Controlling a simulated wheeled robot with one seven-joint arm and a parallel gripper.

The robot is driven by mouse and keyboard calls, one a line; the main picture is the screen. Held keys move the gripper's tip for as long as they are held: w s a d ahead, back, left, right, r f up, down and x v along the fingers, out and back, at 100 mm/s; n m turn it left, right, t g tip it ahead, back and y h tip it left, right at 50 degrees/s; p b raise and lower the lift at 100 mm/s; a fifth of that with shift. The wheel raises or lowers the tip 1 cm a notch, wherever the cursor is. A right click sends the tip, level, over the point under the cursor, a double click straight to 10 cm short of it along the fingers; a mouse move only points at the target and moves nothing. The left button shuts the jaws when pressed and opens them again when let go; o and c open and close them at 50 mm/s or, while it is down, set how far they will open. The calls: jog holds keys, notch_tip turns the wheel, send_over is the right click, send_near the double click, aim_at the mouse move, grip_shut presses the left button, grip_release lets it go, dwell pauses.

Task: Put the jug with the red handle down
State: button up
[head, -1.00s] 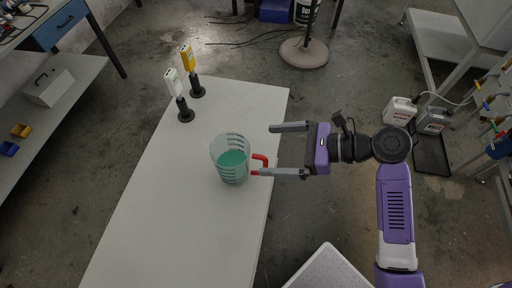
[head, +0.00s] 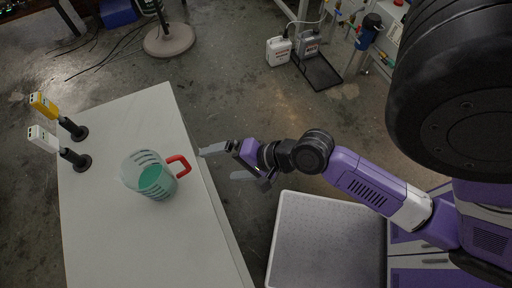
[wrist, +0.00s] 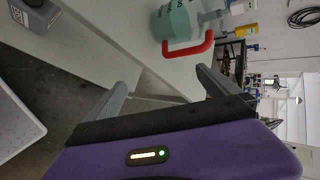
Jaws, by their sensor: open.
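The jug (head: 147,175) is clear with green-teal liquid or filling and dark marks. It stands upright on the white table (head: 150,240), with its red handle (head: 178,165) toward my gripper. In the wrist view the jug (wrist: 178,24) and its red handle (wrist: 190,48) show at the top, beyond the fingertips. My gripper (head: 220,163) is open and empty at the table's right edge, apart from the handle. In the wrist view its two fingers (wrist: 160,84) are spread with nothing between them.
A yellow device (head: 44,104) and a white device (head: 43,138) stand on black stands at the table's left. White and grey canisters (head: 279,50) stand on the floor behind.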

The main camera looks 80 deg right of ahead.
jog(key=s+a+r+n+t, duration=0.2)
jog(key=s+r+n, duration=0.3)
jog(key=n, duration=0.4)
jog(key=s+a+r+n+t, duration=0.2)
jog(key=s+a+r+n, duration=0.2)
jog(key=n, duration=0.5)
notch_tip(320, 180, up, 2)
jog(key=shift+s+a+r+n+h+b, duration=0.2)
jog(key=shift+s+a+n+h+b, duration=0.1)
jog(key=shift+s+a+n, duration=0.1)
